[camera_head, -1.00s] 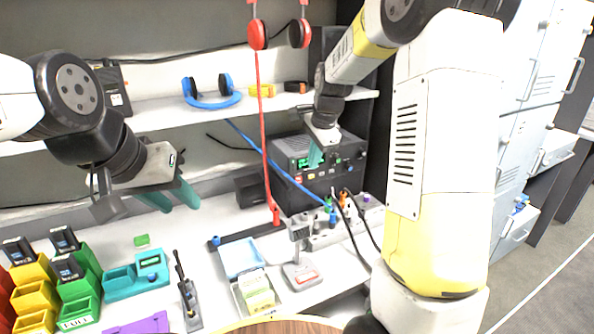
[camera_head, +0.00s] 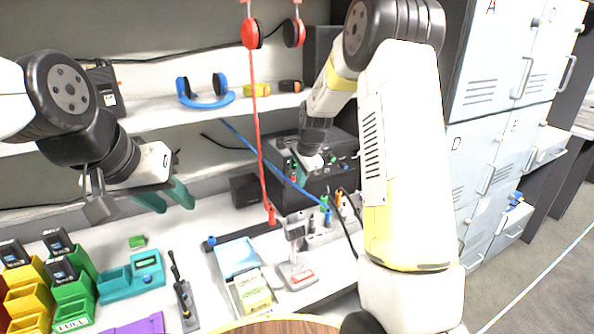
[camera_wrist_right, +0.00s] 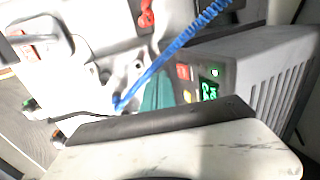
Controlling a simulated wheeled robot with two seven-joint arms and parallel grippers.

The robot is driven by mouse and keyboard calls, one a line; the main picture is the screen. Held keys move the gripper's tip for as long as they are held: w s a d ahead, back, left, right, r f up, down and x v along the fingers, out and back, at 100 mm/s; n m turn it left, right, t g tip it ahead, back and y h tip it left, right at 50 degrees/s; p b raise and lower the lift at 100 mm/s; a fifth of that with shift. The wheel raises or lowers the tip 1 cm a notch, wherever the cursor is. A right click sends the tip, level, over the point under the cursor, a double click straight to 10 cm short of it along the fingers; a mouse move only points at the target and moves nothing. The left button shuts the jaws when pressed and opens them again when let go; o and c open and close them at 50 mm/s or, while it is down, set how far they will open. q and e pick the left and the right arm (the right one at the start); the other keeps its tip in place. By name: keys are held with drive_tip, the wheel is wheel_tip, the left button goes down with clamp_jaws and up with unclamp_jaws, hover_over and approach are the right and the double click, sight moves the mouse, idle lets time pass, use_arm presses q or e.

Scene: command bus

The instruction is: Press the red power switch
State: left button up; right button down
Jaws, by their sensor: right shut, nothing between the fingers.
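The black radio box (camera_head: 345,152) stands on the bench under the shelf. In the right wrist view its front panel shows a square red switch (camera_wrist_right: 183,72), a lit green display (camera_wrist_right: 209,89) and a small yellow button below. My right gripper (camera_head: 300,174) is shut and empty in front of the left part of this panel. In the wrist view its teal fingers (camera_wrist_right: 158,92) are just left of the red switch. I cannot tell whether they touch the panel. My left gripper (camera_head: 166,196) is open and empty above the left part of the bench.
A blue coiled cable (camera_wrist_right: 172,52) runs close by my right fingers. A red cord (camera_head: 258,130) hangs from the red headphones in front of the shelf. A handset stand (camera_head: 297,272) and a paper tray (camera_head: 253,290) sit on the bench below.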

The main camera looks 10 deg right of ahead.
drive_tip(key=shift+w+a+f, duration=0.1)
drive_tip(key=shift+w+a, duration=0.1)
drive_tip(key=shift+w, duration=0.35)
drive_tip(key=shift+w+a+f, duration=0.1)
drive_tip(key=shift+w+a, duration=0.1)
drive_tip(key=shift+w, duration=0.3)
drive_tip(key=shift+w+f, duration=0.1)
drive_tip(key=shift+w, duration=0.1)
drive_tip(key=shift+a, duration=0.1)
drive_tip(key=shift+r, duration=0.9)
